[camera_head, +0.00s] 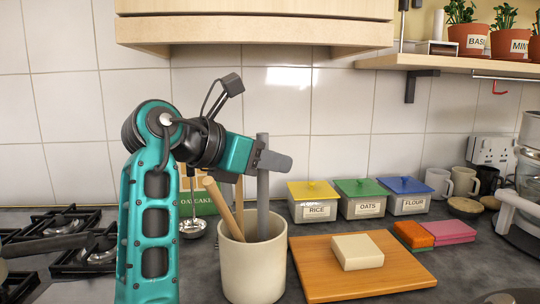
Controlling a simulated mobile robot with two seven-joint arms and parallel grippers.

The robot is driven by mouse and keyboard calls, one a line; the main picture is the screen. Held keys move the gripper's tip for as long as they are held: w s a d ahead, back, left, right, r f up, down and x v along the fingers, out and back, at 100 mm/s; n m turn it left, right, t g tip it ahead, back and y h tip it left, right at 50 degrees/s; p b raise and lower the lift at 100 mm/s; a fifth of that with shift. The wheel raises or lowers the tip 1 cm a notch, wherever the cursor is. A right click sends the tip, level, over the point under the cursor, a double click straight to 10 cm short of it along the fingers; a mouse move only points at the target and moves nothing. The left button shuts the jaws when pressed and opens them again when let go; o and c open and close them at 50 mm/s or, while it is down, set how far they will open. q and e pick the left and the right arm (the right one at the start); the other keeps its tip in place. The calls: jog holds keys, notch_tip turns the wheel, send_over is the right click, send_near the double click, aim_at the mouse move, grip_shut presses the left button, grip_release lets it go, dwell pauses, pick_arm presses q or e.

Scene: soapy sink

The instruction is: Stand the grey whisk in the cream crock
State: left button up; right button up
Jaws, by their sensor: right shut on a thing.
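The cream crock (252,272) stands upright on the dark counter, left of a wooden board. My right gripper (268,158) is above the crock, shut on the upper part of the grey whisk (263,195). The whisk is upright, and its grey shaft runs down into the crock's mouth. Its lower end is hidden by the crock's front wall, so I cannot tell whether it touches the bottom. A wooden utensil (222,207) leans to the left in the same crock. My left gripper is not in view.
The wooden board (330,285) with a pale block (357,251) lies right of the crock. Lidded tins (313,210) stand behind it. A ladle (193,228) shows left of the crock, and a gas hob (85,255) is at far left. A cupboard (255,30) hangs above.

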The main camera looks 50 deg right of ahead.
jog(key=shift+a+f, duration=0.1)
jog(key=shift+f, duration=0.5)
jog(key=o, duration=1)
jog(key=shift+o, duration=0.4)
jog(key=o, duration=0.8)
